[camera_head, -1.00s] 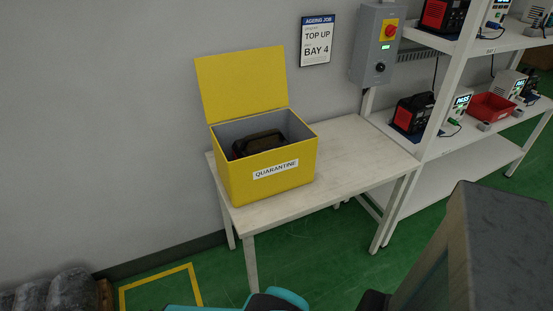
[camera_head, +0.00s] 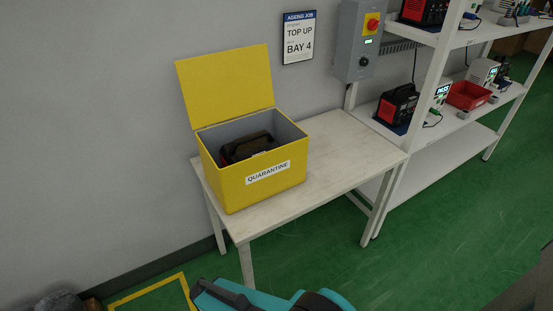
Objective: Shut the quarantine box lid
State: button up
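The yellow quarantine box (camera_head: 226,193) stands on the left part of a white table, its label facing front. Its yellow lid (camera_head: 228,84) is open, standing up at the back edge and leaning slightly toward the grey wall. A dark device with a handle (camera_head: 246,148) sits inside the box. A teal and black part of my arm shows at the bottom edge of the picture, below and in front of the table. The fingertips of my gripper cannot be made out, so whether it is open or shut is not shown.
The white table (camera_head: 340,150) is bare right of the box. A shelf rack (camera_head: 440,150) with chargers and a red bin (camera_head: 469,95) stands at the right. A grey switch box (camera_head: 355,45) and a sign (camera_head: 298,38) hang on the wall. Green floor lies in front.

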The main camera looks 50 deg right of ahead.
aim_at(217, 88)
jog(key=u, duration=1.1)
jog(key=k, duration=0.1)
jog(key=z, duration=2.4)
jog(key=k, duration=0.9)
jog(key=u, duration=0.15)
jog(key=i, duration=0.65)
